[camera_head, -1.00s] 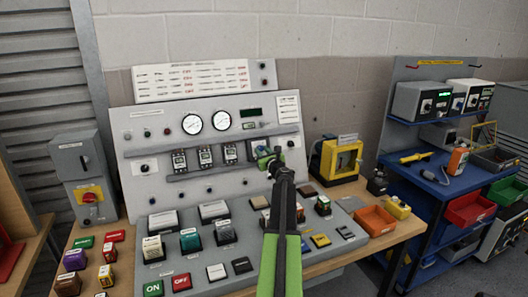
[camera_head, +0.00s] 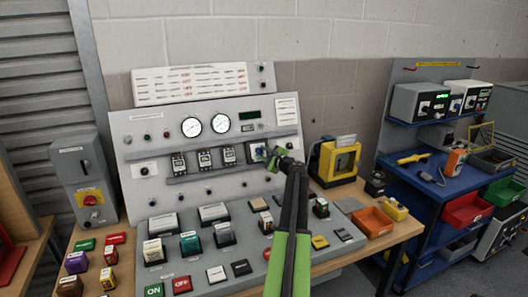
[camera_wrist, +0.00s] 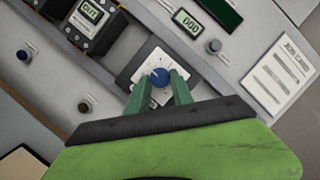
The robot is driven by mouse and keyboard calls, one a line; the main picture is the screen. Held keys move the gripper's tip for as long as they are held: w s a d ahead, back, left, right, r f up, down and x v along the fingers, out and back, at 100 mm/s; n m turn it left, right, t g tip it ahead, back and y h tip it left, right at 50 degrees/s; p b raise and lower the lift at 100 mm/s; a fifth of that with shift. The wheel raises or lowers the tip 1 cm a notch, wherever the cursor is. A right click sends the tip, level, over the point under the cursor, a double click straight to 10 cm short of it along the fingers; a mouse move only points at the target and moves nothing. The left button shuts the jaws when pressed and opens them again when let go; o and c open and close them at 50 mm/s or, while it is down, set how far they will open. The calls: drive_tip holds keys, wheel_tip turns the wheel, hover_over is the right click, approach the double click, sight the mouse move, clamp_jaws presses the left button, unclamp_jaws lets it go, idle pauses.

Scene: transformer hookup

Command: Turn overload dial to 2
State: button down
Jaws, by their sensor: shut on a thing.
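The overload dial is a blue knob (camera_wrist: 160,77) on a white scale plate (camera_wrist: 152,59) in a dark square frame, seen in the wrist view. My gripper (camera_wrist: 161,80) has its two green fingers on either side of the knob and is shut on it. The knob's setting cannot be read; the scale marks are too small. In the head view my gripper (camera_head: 268,156) is against the right part of the upright panel (camera_head: 150,122) and covers much of the dial.
Overload relay modules (camera_head: 204,158) sit left of the dial. A small display (camera_wrist: 187,25), a black knob (camera_wrist: 213,46) and a job card (camera_wrist: 281,78) are near it. Several coloured blocks stand on the sloped desk below. A yellow device (camera_head: 338,160) stands to the right.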

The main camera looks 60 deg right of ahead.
drive_tip(key=n, duration=0.1)
drive_tip(key=n+y+p, duration=0.1)
drive_tip(key=n, duration=0.1)
drive_tip(key=n+p, duration=0.1)
drive_tip(key=shift+s+d+r+n+g+y, duration=0.1)
drive_tip(key=shift+d+r+n+g+y, duration=0.05)
drive_tip(key=shift+r+n+g+y, duration=0.2)
drive_tip(key=shift+f+n+y+p, duration=0.1)
drive_tip(key=shift+n+y+p, duration=0.25)
drive_tip(key=shift+n+p, duration=0.7)
drive_tip(key=shift+f+n+g, duration=0.1)
drive_tip(key=shift+n+g, duration=0.15)
drive_tip(key=shift+n, duration=0.15)
drive_tip(key=c, duration=1.1)
unclamp_jaws()
drive_tip(key=shift+s, duration=0.1)
drive_tip(key=p+v, duration=0.4)
drive_tip(key=v, duration=1.3)
drive_tip(key=shift+s, duration=0.1)
